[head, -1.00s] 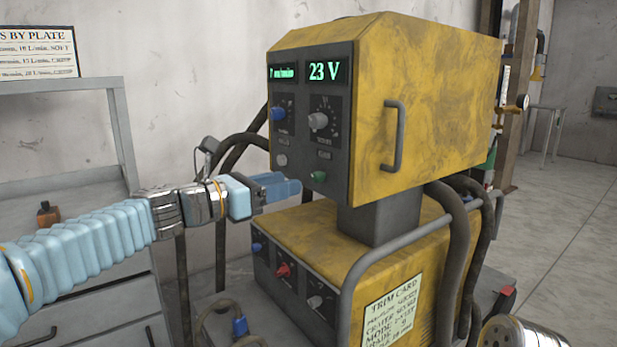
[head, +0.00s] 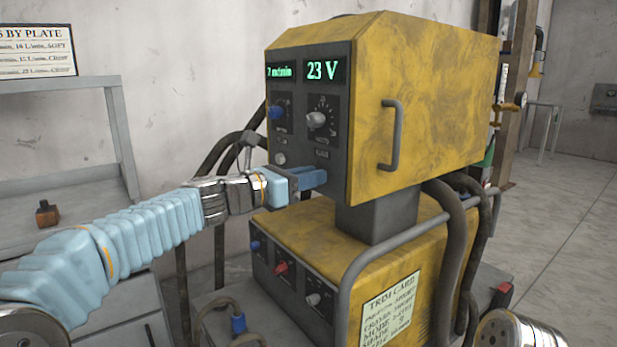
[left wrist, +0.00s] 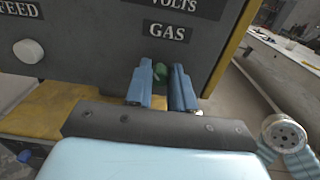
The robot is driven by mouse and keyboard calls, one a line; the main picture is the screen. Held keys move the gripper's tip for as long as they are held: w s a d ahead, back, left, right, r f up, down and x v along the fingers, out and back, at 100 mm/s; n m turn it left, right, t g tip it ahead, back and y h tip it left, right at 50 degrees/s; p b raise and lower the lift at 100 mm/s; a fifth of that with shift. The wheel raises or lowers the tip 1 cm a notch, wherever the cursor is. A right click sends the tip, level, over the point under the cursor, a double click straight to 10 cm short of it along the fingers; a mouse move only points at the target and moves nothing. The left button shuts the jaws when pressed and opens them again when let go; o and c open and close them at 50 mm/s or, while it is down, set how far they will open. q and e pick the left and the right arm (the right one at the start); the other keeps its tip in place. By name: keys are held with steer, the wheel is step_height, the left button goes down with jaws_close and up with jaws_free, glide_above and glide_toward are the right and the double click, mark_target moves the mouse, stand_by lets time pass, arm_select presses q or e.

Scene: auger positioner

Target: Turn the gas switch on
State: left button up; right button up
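The fingers look open, with a small gap beside the switch; firm contact cannot be told. In the head view my left gripper (head: 312,178) reaches the lower panel from the left and hides the switch. My right gripper is not in view.
A white button (left wrist: 28,51) sits left on the panel. Above are a blue knob (head: 276,113), a grey knob (head: 316,120) and a 23 V display (head: 327,71). The lower yellow unit (head: 330,225) has several knobs. A grey handle (head: 391,135) protrudes from the side.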

arm_select(q)
jaws_close()
steer(key=shift+s+f+m+b, duration=0.1)
steer(key=shift+m+b, duration=2.15)
steer(key=shift+m, duration=2.25)
steer(key=shift+f+m+b, duration=0.1)
steer(key=shift+m+b, duration=2.15)
steer(key=shift+m, duration=2.25)
